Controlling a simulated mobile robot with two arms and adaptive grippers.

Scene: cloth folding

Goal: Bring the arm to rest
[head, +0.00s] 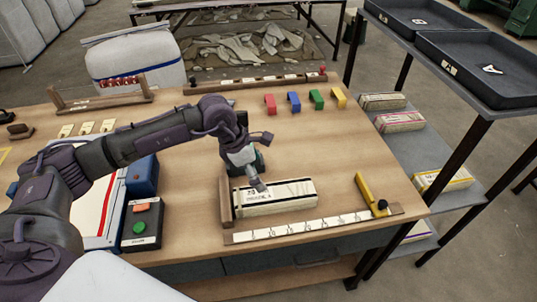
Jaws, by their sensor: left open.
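My left arm comes in from the left across the wooden table (190,190). My left gripper (258,184) points down at the near middle of the table, just above or at the back left part of a folded cream cloth (290,202) with dark stripes and a printed label. The gripper is open. I cannot tell whether its fingertips touch the cloth. The cloth lies flat beside an upright wooden stop (226,200). My right gripper is not in view.
A marked ruler strip (310,225) and a yellow bracket (369,193) lie near the cloth. Red (270,104), blue, green and yellow clips stand behind. A button box (142,224) is at left. A rack with black trays (480,70) and folded bundles stands right.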

